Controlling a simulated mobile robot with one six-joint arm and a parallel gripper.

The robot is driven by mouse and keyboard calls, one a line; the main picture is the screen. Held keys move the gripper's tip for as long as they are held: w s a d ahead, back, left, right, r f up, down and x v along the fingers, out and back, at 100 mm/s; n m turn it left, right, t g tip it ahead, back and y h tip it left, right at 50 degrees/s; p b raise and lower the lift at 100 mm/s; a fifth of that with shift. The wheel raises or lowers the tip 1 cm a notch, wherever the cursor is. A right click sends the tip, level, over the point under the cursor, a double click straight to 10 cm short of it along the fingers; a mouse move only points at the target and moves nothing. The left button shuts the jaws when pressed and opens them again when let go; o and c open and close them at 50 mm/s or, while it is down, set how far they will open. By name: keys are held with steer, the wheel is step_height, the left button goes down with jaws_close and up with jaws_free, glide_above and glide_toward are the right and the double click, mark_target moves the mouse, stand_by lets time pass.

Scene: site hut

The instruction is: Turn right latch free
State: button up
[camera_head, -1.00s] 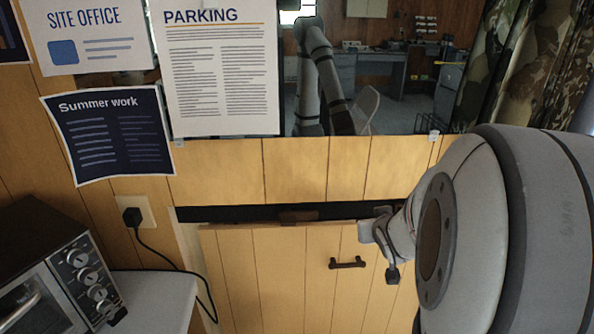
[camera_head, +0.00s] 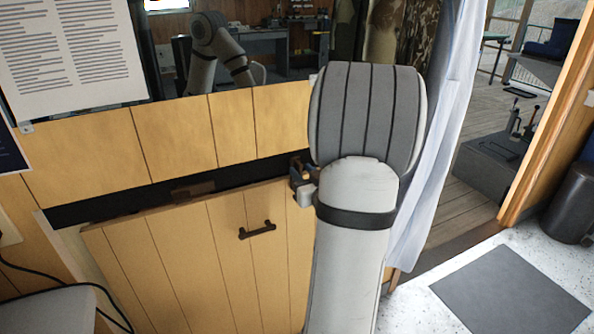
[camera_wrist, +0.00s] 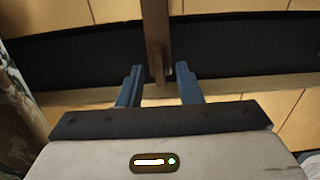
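The right latch (camera_wrist: 156,42) is a brown wooden bar. In the wrist view it points down across the dark gap, and its lower end lies between my gripper's fingers. My gripper (camera_wrist: 160,86) is open, with one blue finger on each side of the bar and visible space on both sides. In the head view my gripper (camera_head: 303,180) is at the top right of the wooden panel (camera_head: 180,260), mostly hidden behind my arm. The left latch (camera_head: 193,190) is brown and lies at the gap above the panel.
A dark handle (camera_head: 257,230) is on the panel's front. A white curtain (camera_head: 437,150) hangs right of my arm, beside a doorway. A grey mat (camera_head: 512,290) and a dark bin (camera_head: 573,203) are on the floor at right. A white surface (camera_head: 50,312) stands at lower left.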

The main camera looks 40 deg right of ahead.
steer(key=shift+x, duration=1.25)
jaws_close()
steer(key=shift+a+f, duration=0.15)
steer(key=shift+w, duration=0.1)
